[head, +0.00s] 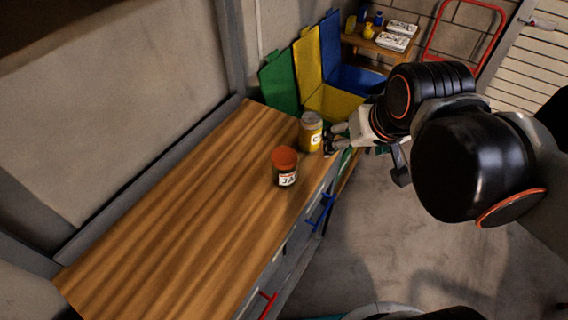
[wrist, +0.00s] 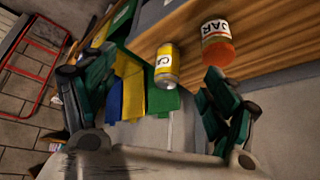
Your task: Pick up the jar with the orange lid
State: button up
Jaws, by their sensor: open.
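The jar with the orange lid (head: 285,167) stands upright on the wooden worktop, near its right edge, with a white label reading JAR. It also shows in the wrist view (wrist: 217,46), upper right, with its lid pointing down in that picture. My gripper (head: 333,137) is at the worktop's right edge, beyond the jar and next to a yellow can with a grey top (head: 311,132). In the wrist view my gripper's fingers (wrist: 155,100) are spread wide with nothing between them touching. The jar is apart from the fingers, above the right one in the picture.
The can also shows in the wrist view (wrist: 166,66), close beside the jar. The wooden worktop (head: 170,210) is clear to the left. Green, yellow and blue bins (head: 335,104) stand behind its far end. A shelf (head: 375,43) holds bottles and boxes. Drawers have blue and red handles.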

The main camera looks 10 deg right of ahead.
jog(key=w+a+r+g+p, duration=0.2)
jog(key=w+a+p, duration=0.2)
jog(key=w, duration=0.3)
jog(key=m+g+p, duration=0.3)
jog(key=g+p, duration=0.1)
jog(key=p, duration=0.1)
send_over(282, 156)
notch_tip(282, 156, down, 8)
jog(key=shift+r, duration=0.1)
jog(key=shift+s+f+b, duration=0.1)
jog(key=shift+f+b, duration=0.2)
jog(key=shift+b, duration=0.1)
notch_tip(282, 156, down, 8)
jog(key=b, duration=0.5)
jog(key=shift+b, duration=0.35)
jog(key=shift+w+d+f+b, duration=0.1)
jog(key=shift+d+f+b, duration=0.05)
jog(key=shift+f+b, duration=1)
jog(key=shift+w+d+f+b, duration=0.15)
jog(key=shift+f+b, duration=0.55)
jog(key=shift+f, duration=0.85)
jog(key=shift+r, duration=0.1)
